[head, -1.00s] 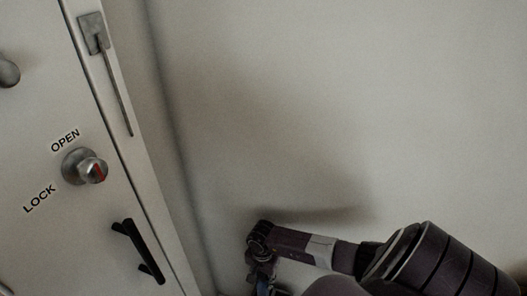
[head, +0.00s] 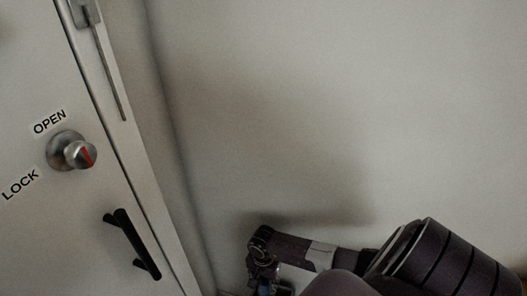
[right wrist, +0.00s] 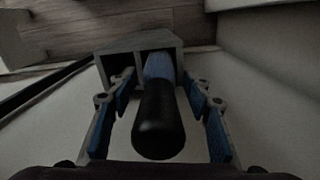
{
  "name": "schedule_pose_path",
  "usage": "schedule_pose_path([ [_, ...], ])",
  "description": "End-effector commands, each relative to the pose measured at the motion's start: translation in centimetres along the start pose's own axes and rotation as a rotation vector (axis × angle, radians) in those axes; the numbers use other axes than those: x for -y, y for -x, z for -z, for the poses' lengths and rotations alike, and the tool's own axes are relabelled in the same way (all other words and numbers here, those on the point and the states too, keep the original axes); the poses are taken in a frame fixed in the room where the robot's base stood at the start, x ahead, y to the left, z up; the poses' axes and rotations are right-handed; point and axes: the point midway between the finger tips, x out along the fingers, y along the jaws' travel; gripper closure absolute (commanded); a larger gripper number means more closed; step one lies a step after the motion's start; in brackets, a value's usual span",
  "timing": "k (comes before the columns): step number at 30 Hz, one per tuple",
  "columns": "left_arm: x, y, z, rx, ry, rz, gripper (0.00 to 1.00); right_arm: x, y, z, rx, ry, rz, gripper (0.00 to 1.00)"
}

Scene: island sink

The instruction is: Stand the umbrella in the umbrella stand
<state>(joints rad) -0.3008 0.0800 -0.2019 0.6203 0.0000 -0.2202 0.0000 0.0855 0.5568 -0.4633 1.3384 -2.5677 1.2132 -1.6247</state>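In the right wrist view, the umbrella (right wrist: 158,125) has a black handle pointing towards the camera and a blue part beyond it. The blue part appears to go into the right-hand compartment of a grey, box-like umbrella stand (right wrist: 115,62); how deep it sits is hidden. The blue-padded fingers of my right gripper (right wrist: 160,93) are apart, one on each side of the umbrella, with gaps showing on both sides. In the head view, my right gripper (head: 265,278) is at the bottom edge, partly cut off. My left gripper is not in view.
A white door with a lock knob (head: 72,151) and a black handle (head: 132,245) is at the left of the head view. A plain pale wall (head: 350,100) fills the rest. Wood-look flooring (right wrist: 110,28) shows beyond the stand.

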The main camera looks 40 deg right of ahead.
Motion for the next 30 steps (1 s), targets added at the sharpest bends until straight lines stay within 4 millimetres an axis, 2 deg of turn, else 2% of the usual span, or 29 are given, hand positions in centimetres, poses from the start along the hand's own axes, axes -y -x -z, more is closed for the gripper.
schedule_pose_path([
  [8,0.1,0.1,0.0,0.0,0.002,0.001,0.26,0.0,0.0,0.0,0.001,0.0,0.0,0.5],
  [13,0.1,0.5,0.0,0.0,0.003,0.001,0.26,0.1,0.9,0.1,-0.001,0.0,0.002,0.5],
  [30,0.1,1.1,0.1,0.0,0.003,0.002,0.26,0.1,11.0,0.1,-0.002,0.001,0.002,0.5],
])
